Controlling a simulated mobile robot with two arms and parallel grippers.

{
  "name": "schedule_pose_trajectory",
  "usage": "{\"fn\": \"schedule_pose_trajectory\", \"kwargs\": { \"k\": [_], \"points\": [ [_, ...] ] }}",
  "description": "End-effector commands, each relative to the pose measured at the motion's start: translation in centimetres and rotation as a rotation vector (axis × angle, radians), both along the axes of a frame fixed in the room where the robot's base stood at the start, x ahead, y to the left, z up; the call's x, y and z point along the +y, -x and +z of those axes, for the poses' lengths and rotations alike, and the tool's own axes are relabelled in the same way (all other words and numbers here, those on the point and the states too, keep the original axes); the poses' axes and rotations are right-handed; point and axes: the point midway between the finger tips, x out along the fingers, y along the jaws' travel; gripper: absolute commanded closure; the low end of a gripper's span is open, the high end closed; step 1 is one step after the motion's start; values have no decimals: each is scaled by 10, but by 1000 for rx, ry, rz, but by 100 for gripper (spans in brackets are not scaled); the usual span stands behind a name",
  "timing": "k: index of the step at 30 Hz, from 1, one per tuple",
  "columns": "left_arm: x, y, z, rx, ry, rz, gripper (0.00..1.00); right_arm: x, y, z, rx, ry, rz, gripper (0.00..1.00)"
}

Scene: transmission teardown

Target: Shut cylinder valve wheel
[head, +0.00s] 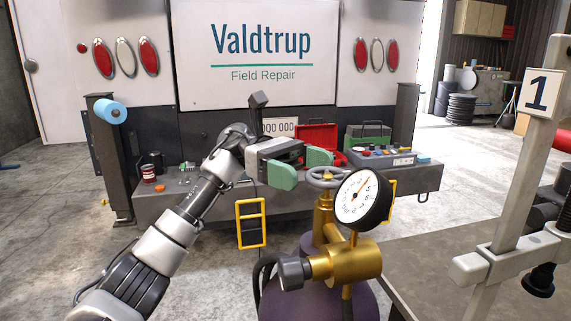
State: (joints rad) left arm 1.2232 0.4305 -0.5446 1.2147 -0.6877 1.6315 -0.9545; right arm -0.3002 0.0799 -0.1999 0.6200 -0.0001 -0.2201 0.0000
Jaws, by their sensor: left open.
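The grey cylinder valve wheel (325,177) sits on top of the brass valve stem of a purple gas cylinder (306,252), right of the picture's middle. A brass regulator (350,262) with a round white gauge (362,198) is fitted at the front of the valve and hides part of the cylinder. My left gripper (302,168) comes in from the left and is open, with green fingers. Its fingertips are close to the wheel, at its left and behind it in the picture. I cannot tell whether they touch it. My right gripper is not in view.
A truck tailgate bench (180,205) behind holds a red toolbox (316,138), a green toolbox (367,136) and small items. A workbench (440,262) with a grey post marked 1 (528,150) stands at right. Open concrete floor (60,220) lies at left.

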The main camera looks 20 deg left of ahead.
Motion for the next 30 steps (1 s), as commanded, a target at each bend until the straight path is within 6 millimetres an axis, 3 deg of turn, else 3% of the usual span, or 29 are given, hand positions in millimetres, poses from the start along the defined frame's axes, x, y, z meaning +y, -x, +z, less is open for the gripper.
{"fn": "schedule_pose_trajectory", "kwargs": {
  "k": [6,12,30],
  "points": [
    [39,-19,0,0,2,2,15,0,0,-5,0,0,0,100],
    [56,-26,0,0,1,0,15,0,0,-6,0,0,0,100],
    [59,-27,0,0,1,0,15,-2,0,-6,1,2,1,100]
  ]
}}
